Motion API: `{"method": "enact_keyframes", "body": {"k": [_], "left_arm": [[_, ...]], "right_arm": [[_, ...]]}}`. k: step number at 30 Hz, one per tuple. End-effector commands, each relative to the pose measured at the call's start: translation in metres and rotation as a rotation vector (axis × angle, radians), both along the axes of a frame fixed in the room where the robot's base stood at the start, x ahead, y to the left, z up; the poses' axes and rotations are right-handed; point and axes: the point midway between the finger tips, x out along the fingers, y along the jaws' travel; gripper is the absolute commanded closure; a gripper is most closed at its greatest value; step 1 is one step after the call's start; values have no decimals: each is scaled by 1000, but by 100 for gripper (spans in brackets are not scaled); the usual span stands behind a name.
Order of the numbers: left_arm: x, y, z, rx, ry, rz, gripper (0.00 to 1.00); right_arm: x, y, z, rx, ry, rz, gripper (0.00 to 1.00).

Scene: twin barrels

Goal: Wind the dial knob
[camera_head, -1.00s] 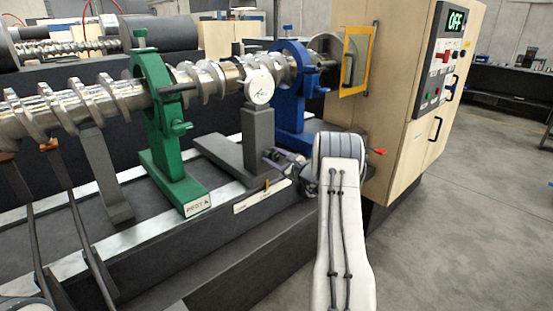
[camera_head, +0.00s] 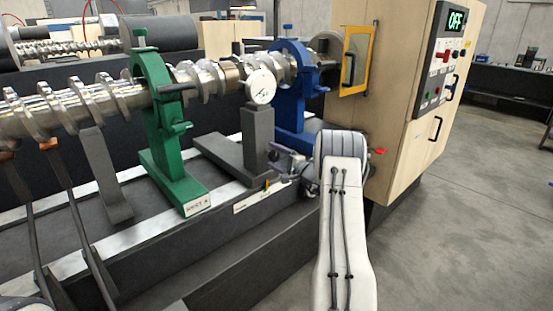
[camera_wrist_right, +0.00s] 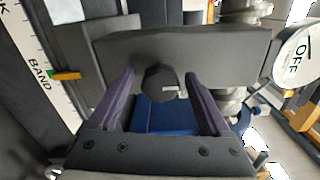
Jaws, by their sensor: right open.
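The dial knob (camera_wrist_right: 160,82) is a dark round knob with a small pale mark, on the side of a dark grey post (camera_wrist_right: 225,50). In the right wrist view it lies between the two purple fingers of my open right gripper (camera_wrist_right: 160,88), with a gap on each side. In the head view my right gripper (camera_head: 274,156) is beside the lower part of the post (camera_head: 258,135), and the knob cannot be made out. A white dial gauge (camera_head: 260,87) sits on top of the post; its face in the wrist view (camera_wrist_right: 300,58) reads OFF. My left gripper is out of view.
A white strip (camera_wrist_right: 35,65) marked BAND has a small coloured pointer (camera_wrist_right: 65,75). A wooden cabinet (camera_head: 400,130) stands at right.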

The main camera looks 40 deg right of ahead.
Motion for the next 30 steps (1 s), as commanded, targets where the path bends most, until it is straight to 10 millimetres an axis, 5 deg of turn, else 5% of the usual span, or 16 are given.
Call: {"method": "enact_keyframes", "body": {"k": [18,30], "left_arm": [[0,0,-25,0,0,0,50],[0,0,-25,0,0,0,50]], "right_arm": [[-60,-5,-1,0,-1,-1,19],[-63,-5,0,0,-1,0,19]]}}
